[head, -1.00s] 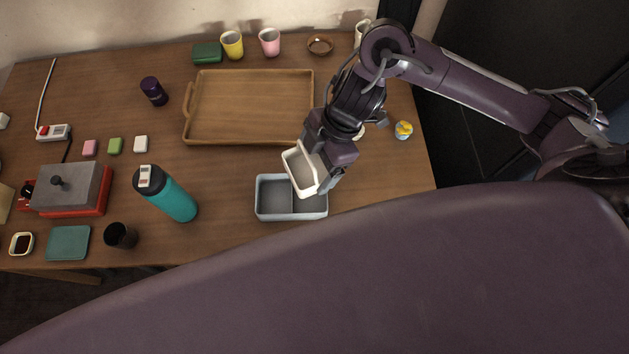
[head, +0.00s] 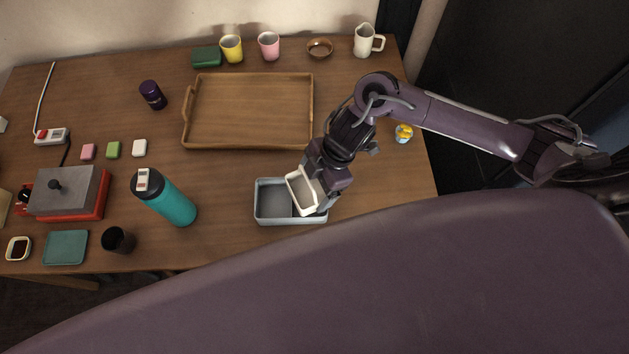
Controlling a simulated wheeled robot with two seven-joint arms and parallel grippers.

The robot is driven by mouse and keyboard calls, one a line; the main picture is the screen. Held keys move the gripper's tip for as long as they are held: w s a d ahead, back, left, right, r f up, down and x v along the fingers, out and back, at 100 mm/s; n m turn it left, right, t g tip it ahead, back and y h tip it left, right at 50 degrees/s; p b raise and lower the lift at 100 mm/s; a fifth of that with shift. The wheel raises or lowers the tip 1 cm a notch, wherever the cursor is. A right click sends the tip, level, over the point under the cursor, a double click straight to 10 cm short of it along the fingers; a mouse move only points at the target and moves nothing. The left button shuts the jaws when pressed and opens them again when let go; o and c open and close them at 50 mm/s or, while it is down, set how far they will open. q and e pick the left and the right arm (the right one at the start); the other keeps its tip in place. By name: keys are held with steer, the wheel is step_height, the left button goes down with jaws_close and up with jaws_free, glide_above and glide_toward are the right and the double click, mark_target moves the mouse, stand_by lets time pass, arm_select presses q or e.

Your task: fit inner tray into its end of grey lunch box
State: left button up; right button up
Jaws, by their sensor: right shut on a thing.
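The grey lunch box (head: 273,203) sits open on the table near its front edge, with a divider between a left and a right compartment. My right gripper (head: 318,196) is shut on the cream inner tray (head: 299,191). The tray is tilted and is over the right end of the lunch box, covering much of that compartment. Its lower end looks to be at or just inside the box; I cannot tell whether it touches. The left compartment is empty. My left gripper is not in view.
A wooden tray (head: 251,111) lies behind the box. A yellow and blue item (head: 403,133) sits at the right edge. The table between bottle and box is clear.

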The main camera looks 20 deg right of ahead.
steer(key=shift+f, duration=0.6)
steer(key=o, duration=0.8)
steer(key=v, duration=1.3)
steer(key=shift+a+r+p, duration=0.2)
steer(key=shift+a+p, duration=0.05)
steer(key=shift+p, duration=0.05)
steer(key=shift+s, duration=0.1)
